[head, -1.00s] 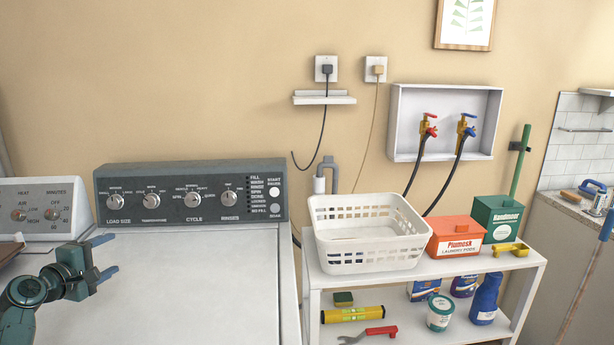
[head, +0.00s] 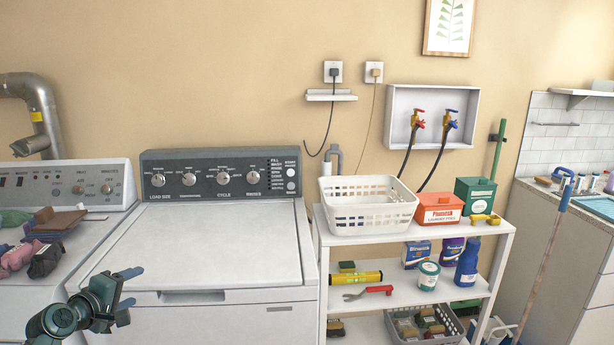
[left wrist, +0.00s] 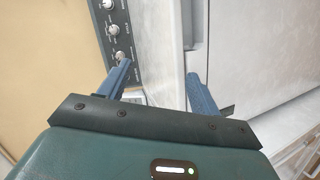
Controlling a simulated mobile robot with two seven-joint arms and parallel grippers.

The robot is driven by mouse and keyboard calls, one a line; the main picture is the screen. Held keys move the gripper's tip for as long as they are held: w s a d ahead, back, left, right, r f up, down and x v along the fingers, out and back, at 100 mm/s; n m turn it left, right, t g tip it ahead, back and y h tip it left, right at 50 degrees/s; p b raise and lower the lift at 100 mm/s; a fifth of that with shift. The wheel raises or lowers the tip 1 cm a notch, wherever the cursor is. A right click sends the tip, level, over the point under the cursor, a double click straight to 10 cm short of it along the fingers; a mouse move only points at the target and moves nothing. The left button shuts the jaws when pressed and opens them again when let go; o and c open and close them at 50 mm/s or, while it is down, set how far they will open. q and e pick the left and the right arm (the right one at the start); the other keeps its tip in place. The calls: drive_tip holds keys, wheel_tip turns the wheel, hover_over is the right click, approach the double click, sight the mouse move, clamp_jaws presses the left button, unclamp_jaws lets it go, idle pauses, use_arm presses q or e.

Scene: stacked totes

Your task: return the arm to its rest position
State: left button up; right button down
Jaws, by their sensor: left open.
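My left gripper (head: 131,287) is at the lower left of the head view, in front of the white washer (head: 205,245). Its two blue fingers are apart with nothing between them. In the left wrist view, the open fingers (left wrist: 160,85) point toward the washer, with its dark control panel (left wrist: 122,40) at the upper left. My right gripper is not in either view.
A dryer with cloths (head: 40,250) on top stands at the left. A white shelf (head: 410,232) at the right holds a white basket (head: 366,220), an orange box (head: 440,207) and a green box (head: 475,195). A mop handle (head: 545,250) leans by the counter.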

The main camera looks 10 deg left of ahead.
use_arm(q)
drive_tip(key=s+d+f+m+g, duration=0.1)
drive_tip(key=s+d+f+m, duration=0.2)
drive_tip(key=d+f, duration=0.25)
drive_tip(key=s+d+f+m+g+h, duration=0.1)
drive_tip(key=s+d+f+m, duration=0.15)
drive_tip(key=d+f, duration=0.3)
drive_tip(key=s+d+f+m+g, duration=0.1)
drive_tip(key=s+d+f+m, duration=0.3)
drive_tip(key=d, duration=0.3)
drive_tip(key=s+d+f+m+h, duration=0.1)
drive_tip(key=s+d+m, duration=0.3)
drive_tip(key=d, duration=0.6)
drive_tip(key=s+d+f+m+h, duration=0.1)
drive_tip(key=s+d+f+m, duration=0.1)
drive_tip(key=s+d+m, duration=0.3)
drive_tip(key=s+d, duration=0.4)
drive_tip(key=shift+s+d+h, duration=0.15)
drive_tip(key=shift+d+h, duration=0.15)
drive_tip(key=shift+d, duration=0.1)
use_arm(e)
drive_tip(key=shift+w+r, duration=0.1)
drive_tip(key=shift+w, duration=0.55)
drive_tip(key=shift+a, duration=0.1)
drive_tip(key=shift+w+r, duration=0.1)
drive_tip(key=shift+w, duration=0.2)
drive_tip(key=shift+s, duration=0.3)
use_arm(q)
drive_tip(key=shift+c, duration=0.4)
